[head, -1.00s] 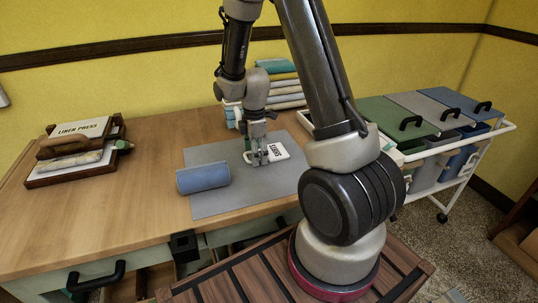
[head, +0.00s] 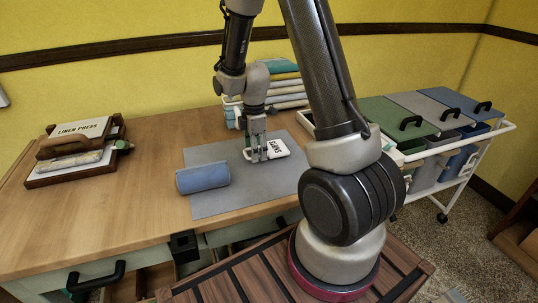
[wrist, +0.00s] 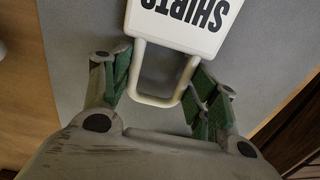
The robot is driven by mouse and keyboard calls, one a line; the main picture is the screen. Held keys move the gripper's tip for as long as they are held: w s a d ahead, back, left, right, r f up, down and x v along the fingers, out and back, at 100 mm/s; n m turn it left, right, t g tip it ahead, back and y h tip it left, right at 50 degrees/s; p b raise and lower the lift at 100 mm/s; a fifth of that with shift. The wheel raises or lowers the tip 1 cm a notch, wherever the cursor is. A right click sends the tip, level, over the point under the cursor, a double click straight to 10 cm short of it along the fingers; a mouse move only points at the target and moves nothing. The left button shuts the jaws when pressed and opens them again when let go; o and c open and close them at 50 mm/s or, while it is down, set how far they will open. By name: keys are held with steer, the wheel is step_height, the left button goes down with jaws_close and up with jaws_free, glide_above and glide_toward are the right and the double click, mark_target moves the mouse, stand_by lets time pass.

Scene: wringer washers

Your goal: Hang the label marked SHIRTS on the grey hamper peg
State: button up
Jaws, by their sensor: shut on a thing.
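The white label marked SHIRTS (head: 281,147) is above the grey mat on the table, its black print facing up. In the wrist view its body (wrist: 185,22) is partly cut off at the top, and its white wire-like loop (wrist: 155,101) points toward my gripper. My gripper (head: 257,157) is shut on the label's loop, with green-padded fingers (wrist: 160,90) on either side of it. The grey hamper (head: 428,172) hangs in the white cart at right, under a grey lid (head: 425,108). Its peg cannot be made out.
A blue roll (head: 203,177) lies on the grey mat (head: 225,205). Folded cloths (head: 285,88) are stacked behind. A linen press (head: 75,150) stands at left. Green (head: 390,115) and blue (head: 460,103) lids flank the grey one. My arm blocks part of the table's right side.

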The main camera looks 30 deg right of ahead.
step_height(320, 180, up, 28)
steer(key=shift+r, duration=0.25)
stand_by(2.0)
stand_by(0.9)
